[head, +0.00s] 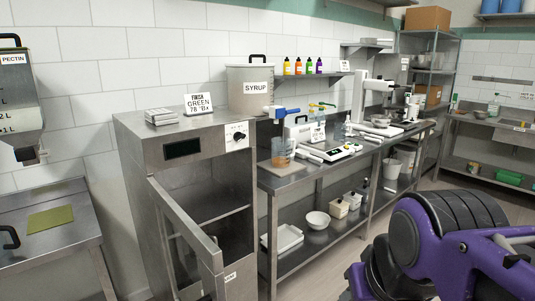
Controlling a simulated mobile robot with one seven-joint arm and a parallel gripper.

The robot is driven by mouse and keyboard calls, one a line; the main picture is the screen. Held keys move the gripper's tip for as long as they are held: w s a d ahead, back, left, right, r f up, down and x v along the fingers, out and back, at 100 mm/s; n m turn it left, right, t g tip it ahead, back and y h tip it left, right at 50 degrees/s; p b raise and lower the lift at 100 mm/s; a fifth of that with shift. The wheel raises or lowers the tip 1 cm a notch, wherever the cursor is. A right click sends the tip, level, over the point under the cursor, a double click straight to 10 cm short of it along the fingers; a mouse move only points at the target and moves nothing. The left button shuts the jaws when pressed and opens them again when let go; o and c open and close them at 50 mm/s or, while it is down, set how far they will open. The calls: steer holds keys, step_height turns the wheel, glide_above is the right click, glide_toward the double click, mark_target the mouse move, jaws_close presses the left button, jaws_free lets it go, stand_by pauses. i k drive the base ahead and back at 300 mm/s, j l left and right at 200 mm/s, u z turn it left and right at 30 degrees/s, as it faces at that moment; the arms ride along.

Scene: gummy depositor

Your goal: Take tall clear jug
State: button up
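A clear jug-like vessel (282,153) with a brownish-orange tint stands upright on a small board near the left end of the steel bench. It is below the blue tap handle of the large syrup container. It is small in the picture, so I cannot tell whether it holds liquid or which way its handle faces. No other tall clear jug can be made out with certainty. My purple and dark grey arm fills the lower right, apart from the bench. My gripper's fingers do not show.
The steel cabinet (183,134) left of the bench has its door (185,235) standing open toward me. The syrup container (250,88) stands on the cabinet. A scale (332,153) and other equipment occupy the steel bench (283,184). Bowls and tubs sit on its lower shelf.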

mark_target(281, 155)
steer(key=i+l+z, duration=0.15)
steer(key=i+z, duration=0.45)
steer(key=i, duration=0.15)
steer(key=i+l+u, duration=0.45)
steer(key=i, duration=0.25)
steer(key=l, duration=0.1)
